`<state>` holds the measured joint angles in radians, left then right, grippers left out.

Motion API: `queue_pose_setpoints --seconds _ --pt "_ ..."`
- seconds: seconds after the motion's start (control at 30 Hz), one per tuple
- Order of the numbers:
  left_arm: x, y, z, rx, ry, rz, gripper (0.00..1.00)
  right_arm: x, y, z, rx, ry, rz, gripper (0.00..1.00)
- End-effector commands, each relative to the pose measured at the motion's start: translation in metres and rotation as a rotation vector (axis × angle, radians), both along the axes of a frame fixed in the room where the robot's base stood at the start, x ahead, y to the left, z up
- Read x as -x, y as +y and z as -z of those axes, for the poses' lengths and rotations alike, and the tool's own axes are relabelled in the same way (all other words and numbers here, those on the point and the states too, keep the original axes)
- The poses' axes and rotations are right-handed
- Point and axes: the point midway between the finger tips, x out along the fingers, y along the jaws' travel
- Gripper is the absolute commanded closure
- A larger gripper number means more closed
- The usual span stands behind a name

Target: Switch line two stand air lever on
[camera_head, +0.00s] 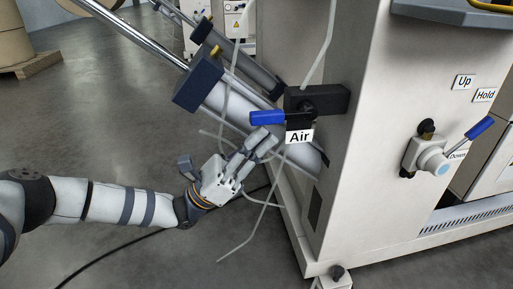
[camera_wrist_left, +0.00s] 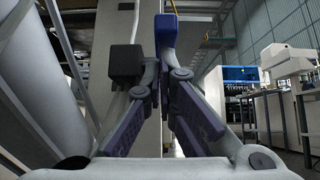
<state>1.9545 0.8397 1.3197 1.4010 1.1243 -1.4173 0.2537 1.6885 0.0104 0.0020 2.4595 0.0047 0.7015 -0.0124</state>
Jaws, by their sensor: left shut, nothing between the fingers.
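The air lever (camera_head: 266,118) has a blue handle and points left from a black valve block (camera_head: 325,99) on the side of the light machine cabinet. A white label reading "Air" (camera_head: 299,137) hangs just below it. My left gripper (camera_head: 262,140) is shut and empty, with its fingers just below the blue handle. I cannot tell whether they touch it. In the left wrist view the blue handle end (camera_wrist_left: 163,20) shows above the fingers (camera_wrist_left: 165,75), beside a black block (camera_wrist_left: 125,62). My right gripper does not show.
A second blue-handled lever (camera_head: 480,127) sits on the cabinet's right face, near labels "Up" (camera_head: 464,82), "Hold" (camera_head: 485,95) and "Down". Grey cylinders (camera_head: 228,97) and loose pale hoses (camera_head: 240,245) lie close to my left gripper.

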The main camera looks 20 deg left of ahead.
Motion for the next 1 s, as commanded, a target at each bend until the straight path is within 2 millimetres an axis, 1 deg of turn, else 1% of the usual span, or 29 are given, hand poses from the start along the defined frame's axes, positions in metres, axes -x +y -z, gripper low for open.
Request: queue_pose_setpoints --seconds 0.27,0.5,0.77,0.87,1.0 --pt "0.0 0.0 0.0 -0.002 0.002 0.0 1.0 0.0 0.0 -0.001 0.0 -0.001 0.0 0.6" --pt "0.002 0.002 -0.007 -0.043 0.027 0.0 1.0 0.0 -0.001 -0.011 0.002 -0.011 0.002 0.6" --pt "0.003 0.004 -0.01 -0.076 0.049 -0.001 1.0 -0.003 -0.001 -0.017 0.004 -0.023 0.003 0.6" --pt "0.003 0.005 -0.014 -0.097 0.062 -0.001 1.0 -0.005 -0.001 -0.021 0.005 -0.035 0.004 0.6" --pt "0.005 0.007 -0.024 -0.147 0.094 -0.002 1.0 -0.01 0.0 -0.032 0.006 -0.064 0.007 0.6"
